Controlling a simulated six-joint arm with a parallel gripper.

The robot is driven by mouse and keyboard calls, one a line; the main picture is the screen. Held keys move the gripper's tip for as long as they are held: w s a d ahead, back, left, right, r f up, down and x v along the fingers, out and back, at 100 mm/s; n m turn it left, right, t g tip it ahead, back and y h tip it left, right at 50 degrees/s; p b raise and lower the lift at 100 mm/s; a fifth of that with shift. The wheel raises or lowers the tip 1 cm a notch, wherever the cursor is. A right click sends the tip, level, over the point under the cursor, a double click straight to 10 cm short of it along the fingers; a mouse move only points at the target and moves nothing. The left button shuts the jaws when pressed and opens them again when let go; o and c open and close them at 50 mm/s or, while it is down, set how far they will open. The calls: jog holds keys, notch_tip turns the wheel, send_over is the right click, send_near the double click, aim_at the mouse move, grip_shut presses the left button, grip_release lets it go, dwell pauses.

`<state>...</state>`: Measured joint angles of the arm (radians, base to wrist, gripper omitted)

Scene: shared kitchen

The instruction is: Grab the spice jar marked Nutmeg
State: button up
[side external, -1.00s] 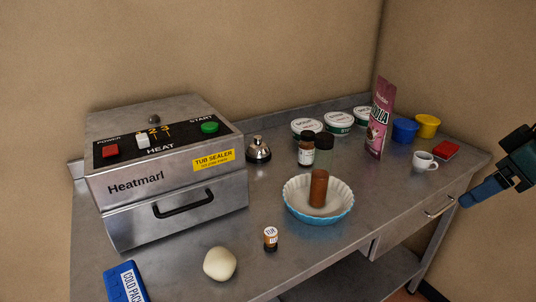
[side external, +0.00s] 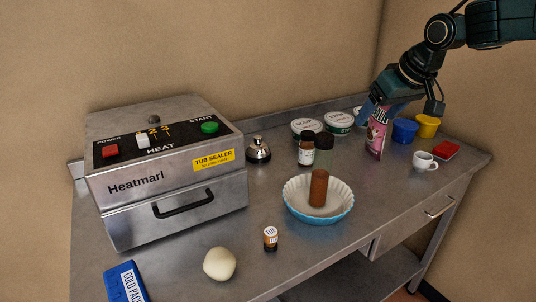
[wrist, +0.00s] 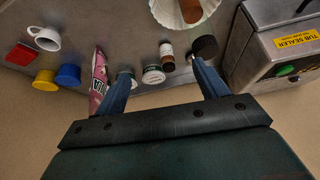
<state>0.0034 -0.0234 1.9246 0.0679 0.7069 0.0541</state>
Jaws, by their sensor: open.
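No label reads clearly as Nutmeg. A dark-capped jar with a white label (side external: 306,150) stands behind the blue-edged fluted dish (side external: 345,212); its print is too small to read. It also shows in the wrist view (wrist: 167,58). A reddish-brown cylinder (side external: 319,188) stands in the dish, with a dark cap (side external: 324,140) above it; I cannot tell whether they are one jar. A small brown bottle (side external: 270,239) stands at the front, its label only partly legible. My gripper (side external: 382,106) is open and empty, up by the pink pouch, right of the jars.
The pink pouch (side external: 377,138) stands close to my fingers. White tubs (side external: 339,123), blue and yellow pots (side external: 405,131), a white cup (side external: 424,162) and a bell (side external: 258,150) surround the jars. The heat sealer (side external: 170,185) fills the left. Bare counter lies right of the dish.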

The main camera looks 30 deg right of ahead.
jog(key=w+f, duration=0.4)
jog(key=w, duration=0.5)
send_near(312, 139)
jog(key=shift+a+f+m+h, duration=0.2)
jog(key=shift+f+m+h, duration=0.1)
jog(key=shift+m, duration=0.1)
jog(key=x, duration=0.8)
jog(key=shift+w, duration=0.1)
jog(key=shift+w+f, duration=0.1)
jog(key=shift+x, duration=2.65)
jog(key=shift+w+a, duration=0.1)
jog(key=shift+w, duration=0.05)
